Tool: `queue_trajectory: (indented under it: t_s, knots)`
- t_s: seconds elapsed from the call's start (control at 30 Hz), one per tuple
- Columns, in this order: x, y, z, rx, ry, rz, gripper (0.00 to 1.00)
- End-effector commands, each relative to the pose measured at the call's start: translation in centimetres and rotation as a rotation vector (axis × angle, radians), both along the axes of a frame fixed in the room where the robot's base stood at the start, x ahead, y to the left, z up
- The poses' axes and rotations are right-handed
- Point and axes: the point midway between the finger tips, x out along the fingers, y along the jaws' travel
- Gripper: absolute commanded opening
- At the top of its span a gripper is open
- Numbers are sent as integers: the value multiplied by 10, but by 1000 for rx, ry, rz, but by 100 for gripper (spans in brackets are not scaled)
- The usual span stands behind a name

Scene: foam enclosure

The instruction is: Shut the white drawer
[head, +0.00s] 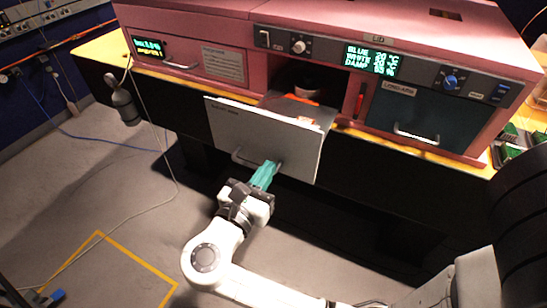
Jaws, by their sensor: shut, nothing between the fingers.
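The white drawer (262,137) stands pulled out of the pink cabinet (210,32), below the cabinet's left knob. Its pale front panel faces me, with a bar handle low on its left half. Inside it, behind the panel, some orange and dark contents show in part. My gripper (274,166), with teal fingers, is shut and empty. Its fingertips are at the lower right part of the drawer front, right of the handle, and seem to touch the panel; the exact contact is hard to tell.
A dark teal door (415,118) with a handle is closed at the right of the cabinet. A pink drawer (180,55) at the left is closed. A dark cylinder (123,102) hangs on a cable at the left. Green circuit boards (515,136) lie at the far right. The grey floor is open at the left.

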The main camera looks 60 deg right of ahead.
Motion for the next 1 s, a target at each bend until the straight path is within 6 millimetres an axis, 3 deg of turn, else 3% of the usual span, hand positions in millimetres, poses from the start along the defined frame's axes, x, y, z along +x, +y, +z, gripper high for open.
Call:
queue_trajectory:
  t_s: [0.1,0.3,0.8,1.0]
  knots:
    - [0,-19,1,1,1,-2,0]
    - [1,-35,0,0,0,0,0]
    - [1,-40,0,1,0,0,0]
    - [1,-58,2,2,2,-4,0]
